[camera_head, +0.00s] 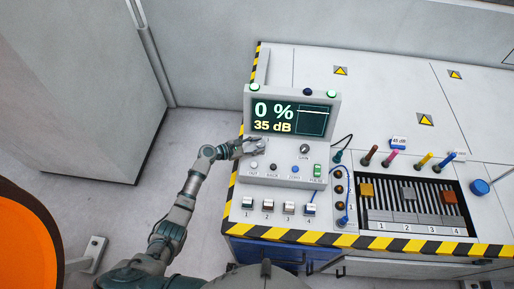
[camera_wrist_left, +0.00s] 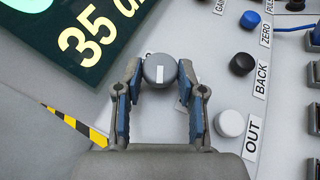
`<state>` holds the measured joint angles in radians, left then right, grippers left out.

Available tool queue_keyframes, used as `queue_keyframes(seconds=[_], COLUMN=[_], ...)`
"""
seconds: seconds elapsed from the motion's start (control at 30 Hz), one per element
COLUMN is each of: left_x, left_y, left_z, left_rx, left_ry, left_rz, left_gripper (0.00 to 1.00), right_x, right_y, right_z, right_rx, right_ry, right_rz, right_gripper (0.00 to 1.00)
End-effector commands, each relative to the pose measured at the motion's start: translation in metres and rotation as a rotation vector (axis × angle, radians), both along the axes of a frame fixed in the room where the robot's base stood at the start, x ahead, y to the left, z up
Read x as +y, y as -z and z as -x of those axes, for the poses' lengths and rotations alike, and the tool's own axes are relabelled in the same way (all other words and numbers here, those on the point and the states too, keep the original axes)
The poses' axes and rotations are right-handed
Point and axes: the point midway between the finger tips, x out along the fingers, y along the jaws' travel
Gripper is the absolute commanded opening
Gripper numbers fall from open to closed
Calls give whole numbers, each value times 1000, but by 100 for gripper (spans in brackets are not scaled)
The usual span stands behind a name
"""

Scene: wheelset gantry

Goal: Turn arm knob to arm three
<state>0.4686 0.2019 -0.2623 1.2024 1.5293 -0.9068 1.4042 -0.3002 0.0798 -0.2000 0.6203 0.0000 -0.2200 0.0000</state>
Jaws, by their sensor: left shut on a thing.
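The arm knob (camera_wrist_left: 160,70) is a round grey knob with a white line, on the sloped panel just beside the screen. In the left wrist view it sits between the two fingers of my left gripper (camera_wrist_left: 158,88), which is shut on it. The white line runs roughly up and down in that view. The scale marks around the knob are mostly hidden, so I cannot read its setting. In the head view my left gripper (camera_head: 256,147) reaches the left side of the panel below the screen and hides the knob. My right gripper is not in view.
The screen (camera_head: 291,115) reads 0 % and 35 dB. White OUT (camera_wrist_left: 230,123), black BACK (camera_wrist_left: 242,64) and blue ZERO (camera_wrist_left: 250,20) buttons lie close to the gripper. A gain knob (camera_head: 304,149) is further right. Numbered switches (camera_head: 268,205) line the desk front.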

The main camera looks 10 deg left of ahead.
Motion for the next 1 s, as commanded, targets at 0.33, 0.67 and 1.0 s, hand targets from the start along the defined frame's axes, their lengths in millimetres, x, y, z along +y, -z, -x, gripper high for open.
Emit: queue_keyframes(seconds=[0.33,0.67,1.0], left_x=[2,1,2], left_y=[0,-2,-3], left_z=[-5,-7,-6], left_rx=[-1,0,1], left_ry=[240,354,375], left_rz=[-113,-166,-175], left_gripper=[4,4,4], right_x=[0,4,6], right_y=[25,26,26], right_z=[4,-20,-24], right_rx=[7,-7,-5], right_ry=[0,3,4], right_rz=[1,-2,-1], right_gripper=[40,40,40])
